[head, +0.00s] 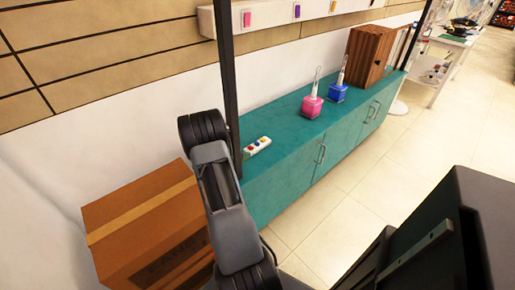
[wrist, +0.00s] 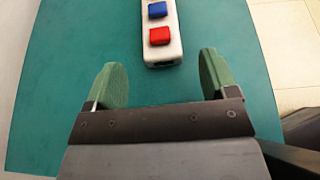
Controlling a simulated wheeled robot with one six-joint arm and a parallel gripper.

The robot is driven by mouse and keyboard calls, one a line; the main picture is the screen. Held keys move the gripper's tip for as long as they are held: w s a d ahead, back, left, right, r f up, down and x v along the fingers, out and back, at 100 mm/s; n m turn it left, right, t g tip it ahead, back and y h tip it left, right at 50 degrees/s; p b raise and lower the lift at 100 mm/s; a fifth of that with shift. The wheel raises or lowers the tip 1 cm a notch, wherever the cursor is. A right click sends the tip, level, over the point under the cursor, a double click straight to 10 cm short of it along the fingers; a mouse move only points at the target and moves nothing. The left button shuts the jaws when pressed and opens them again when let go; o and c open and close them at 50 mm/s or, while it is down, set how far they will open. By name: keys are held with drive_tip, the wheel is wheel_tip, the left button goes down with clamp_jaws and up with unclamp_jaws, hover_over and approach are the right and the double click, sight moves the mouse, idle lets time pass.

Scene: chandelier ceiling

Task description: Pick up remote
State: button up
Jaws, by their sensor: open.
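The remote (head: 258,146) is a small white bar with coloured buttons. It lies on the near end of the teal cabinet top (head: 285,125) in the head view. In the wrist view the remote (wrist: 161,50) shows a blue and a red button, and its far part is cut off by the top edge. My gripper (wrist: 161,85) is open, with green fingers to the left and right, apart from the remote. The remote's near end is just ahead of the gap between the fingertips. In the head view my arm hides the gripper.
A pink holder (head: 312,107) and a blue holder (head: 338,93) stand farther along the cabinet, before a brown wooden box (head: 369,55). A dark post (head: 229,90) rises beside the remote. A cardboard box (head: 148,228) sits left of my arm. Tiled floor (head: 375,180) is open at right.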

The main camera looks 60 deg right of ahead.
sight(249, 148)
drive_tip(key=shift+b+x, duration=0.5)
drive_tip(key=shift+x, duration=2.35)
drive_tip(key=shift+r, duration=0.2)
drive_tip(key=c, duration=1.1)
